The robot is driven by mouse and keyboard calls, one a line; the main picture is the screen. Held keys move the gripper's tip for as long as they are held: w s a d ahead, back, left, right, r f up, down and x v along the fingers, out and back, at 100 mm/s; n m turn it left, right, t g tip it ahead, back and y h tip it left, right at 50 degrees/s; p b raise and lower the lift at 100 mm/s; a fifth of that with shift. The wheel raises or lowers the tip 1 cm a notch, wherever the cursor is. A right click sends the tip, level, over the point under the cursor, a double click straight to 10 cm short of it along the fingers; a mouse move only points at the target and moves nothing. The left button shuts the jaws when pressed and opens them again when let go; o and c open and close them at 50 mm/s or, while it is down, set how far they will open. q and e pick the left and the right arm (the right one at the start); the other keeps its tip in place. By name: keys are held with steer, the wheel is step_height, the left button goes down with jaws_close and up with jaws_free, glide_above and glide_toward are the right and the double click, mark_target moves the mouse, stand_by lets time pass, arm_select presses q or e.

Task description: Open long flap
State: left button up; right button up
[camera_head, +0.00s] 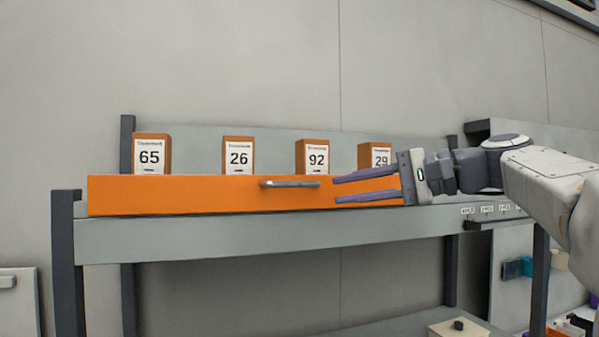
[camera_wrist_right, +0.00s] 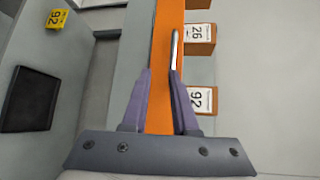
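The long orange flap (camera_head: 190,195) stands upright along the front of the shelf, with a grey bar handle (camera_head: 290,184) near its middle. My right gripper (camera_head: 335,190) is open and empty in front of the flap, its fingertips pointing left, a little right of the handle. In the right wrist view the gripper (camera_wrist_right: 160,72) has its fingers spread across the orange flap (camera_wrist_right: 166,50), and the handle (camera_wrist_right: 175,50) lies ahead, near the line of one finger. Contact with the flap cannot be told. My left gripper is in neither view.
Orange boxes numbered 65 (camera_head: 152,155), 26 (camera_head: 238,157), 92 (camera_head: 313,157) and 29 (camera_head: 374,155) stand behind the flap. The grey shelf beam (camera_head: 240,236) runs below it. Dark posts stand at the shelf ends. The space in front of the flap's left half is clear.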

mark_target(304, 184)
steer(key=p+x, duration=0.1)
steer(key=x, duration=0.2)
steer(key=r+p+x, duration=0.1)
steer(key=x, duration=0.2)
steer(key=r+p+x, duration=0.1)
steer(key=p+x, duration=0.1)
steer(key=x, duration=0.1)
steer(key=shift+w+a+r, duration=0.1)
steer(key=shift+w+a, duration=0.15)
steer(key=shift+w, duration=0.05)
jaws_close()
